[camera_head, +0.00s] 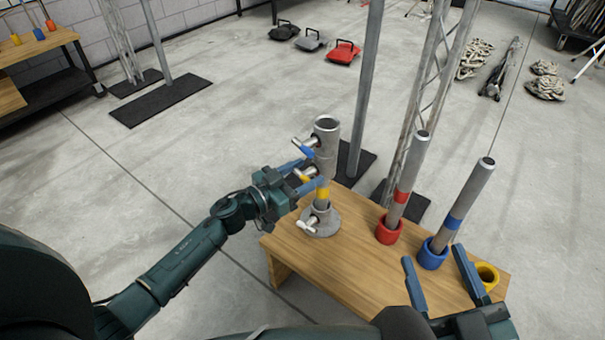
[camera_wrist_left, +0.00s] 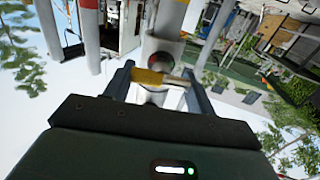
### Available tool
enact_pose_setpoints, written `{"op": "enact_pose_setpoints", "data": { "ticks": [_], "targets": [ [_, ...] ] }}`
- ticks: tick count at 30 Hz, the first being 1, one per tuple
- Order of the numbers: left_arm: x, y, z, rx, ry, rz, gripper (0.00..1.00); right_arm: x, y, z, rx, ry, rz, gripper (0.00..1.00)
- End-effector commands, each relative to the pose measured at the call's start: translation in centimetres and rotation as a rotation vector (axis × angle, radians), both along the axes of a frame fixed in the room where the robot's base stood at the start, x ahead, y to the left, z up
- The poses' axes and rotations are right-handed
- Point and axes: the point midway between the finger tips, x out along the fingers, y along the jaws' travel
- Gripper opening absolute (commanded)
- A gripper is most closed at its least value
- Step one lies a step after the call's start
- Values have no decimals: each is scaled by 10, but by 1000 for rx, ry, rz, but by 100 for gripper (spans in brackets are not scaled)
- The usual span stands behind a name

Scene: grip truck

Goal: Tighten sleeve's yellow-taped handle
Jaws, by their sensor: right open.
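The grey metal sleeve (camera_head: 326,135) stands upright over a pipe on the wooden table. Its yellow-taped handle (camera_head: 305,178) sticks out toward the left, below a blue-taped handle (camera_head: 305,149). My left gripper (camera_head: 316,172) is at the sleeve, fingers apart on either side of the yellow-taped handle. In the left wrist view the yellow-taped handle (camera_wrist_left: 148,77) lies crosswise between the open fingers; I cannot tell whether either finger touches it. My right gripper (camera_head: 440,265) is open and empty over the table's front right.
The sleeve's pipe stands in a round base (camera_head: 320,224) with its own handle on the wooden table (camera_head: 350,272). Pipes stand in a red cup (camera_head: 389,234) and a blue cup (camera_head: 432,258); a yellow cup (camera_head: 488,274) is empty. Truss and pole stand behind.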

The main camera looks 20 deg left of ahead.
Motion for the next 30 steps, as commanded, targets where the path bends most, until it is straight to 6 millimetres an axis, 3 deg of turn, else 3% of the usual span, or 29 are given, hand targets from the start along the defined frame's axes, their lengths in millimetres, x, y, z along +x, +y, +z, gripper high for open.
{"op": "enact_pose_setpoints", "data": {
  "ticks": [8, 20, 30],
  "targets": [
    [0, 0, 0, 0, 0, 0, 32, 0, 0, -1, -1, 0, 1, 56],
    [0, 0, 0, 64, -44, 1, 32, 0, 0, 1, -8, -2, 0, 56],
    [-1, -1, 1, 284, -198, 2, 32, 0, -1, 0, -31, -1, -5, 56]
  ]
}}
